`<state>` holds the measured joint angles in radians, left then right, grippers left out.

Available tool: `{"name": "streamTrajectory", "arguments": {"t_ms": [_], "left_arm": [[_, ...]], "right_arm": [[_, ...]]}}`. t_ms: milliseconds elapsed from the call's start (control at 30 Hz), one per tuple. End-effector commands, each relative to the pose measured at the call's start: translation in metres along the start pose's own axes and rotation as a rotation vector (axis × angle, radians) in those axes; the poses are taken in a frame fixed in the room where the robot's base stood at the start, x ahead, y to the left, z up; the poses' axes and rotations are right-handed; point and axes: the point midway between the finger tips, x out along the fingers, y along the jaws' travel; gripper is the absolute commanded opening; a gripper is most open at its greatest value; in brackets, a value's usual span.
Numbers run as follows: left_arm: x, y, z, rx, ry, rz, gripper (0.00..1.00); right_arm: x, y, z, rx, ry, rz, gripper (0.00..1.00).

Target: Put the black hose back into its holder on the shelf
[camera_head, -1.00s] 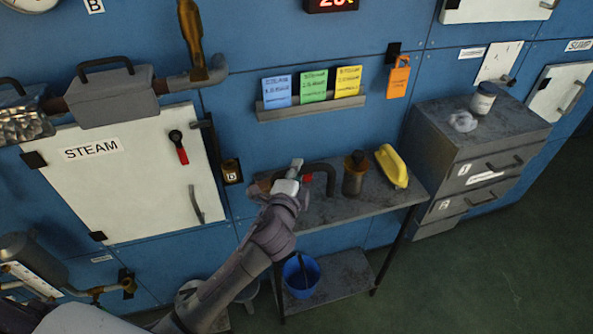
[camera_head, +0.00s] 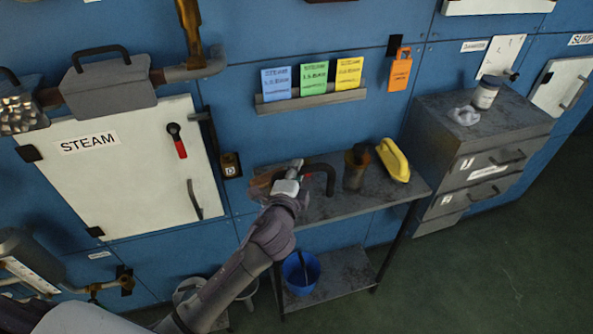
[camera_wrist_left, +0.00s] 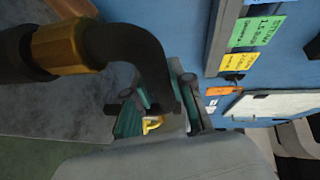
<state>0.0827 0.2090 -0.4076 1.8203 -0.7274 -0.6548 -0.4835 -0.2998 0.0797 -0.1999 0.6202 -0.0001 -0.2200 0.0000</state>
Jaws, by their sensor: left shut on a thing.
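The black hose (camera_head: 322,168) is a bent dark tube just above the shelf (camera_head: 392,197) in the head view. In the left wrist view the hose (camera_wrist_left: 150,50) curves from a brass-coloured collar (camera_wrist_left: 68,46) at upper left down between my fingers. My left gripper (camera_head: 292,172) is shut on the hose; it also shows in the left wrist view (camera_wrist_left: 165,104). My arm covers part of the shelf's left side. I cannot make out the hose's holder. My right gripper is not in view.
An amber bottle (camera_head: 355,172) and a yellow object (camera_head: 393,160) stand right of the hose on the shelf. A brown object (camera_head: 262,183) lies at its left end. A blue bucket (camera_head: 300,272) is below. A grey drawer cabinet (camera_head: 480,130) stands to the right.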

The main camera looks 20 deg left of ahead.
Motion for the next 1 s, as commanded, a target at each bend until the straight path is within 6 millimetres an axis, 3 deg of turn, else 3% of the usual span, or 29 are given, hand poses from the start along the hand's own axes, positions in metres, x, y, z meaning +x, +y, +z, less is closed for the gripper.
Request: {"name": "streamTrajectory", "arguments": {"t_ms": [567,600,733,1000], "left_arm": [[0.002,0.014,0.002,0.0,0.001,-0.002,0.0],[0.002,0.013,0.002,0.0,0.001,-0.002,0.27],[0.002,0.013,0.002,0.0,0.0,-0.002,0.49],[0.002,0.015,0.002,0.0,-0.001,0.002,0.52]], "right_arm": [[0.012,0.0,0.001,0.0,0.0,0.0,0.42],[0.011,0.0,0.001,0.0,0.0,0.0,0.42],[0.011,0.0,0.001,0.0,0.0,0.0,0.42],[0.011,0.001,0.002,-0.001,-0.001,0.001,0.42]]}}
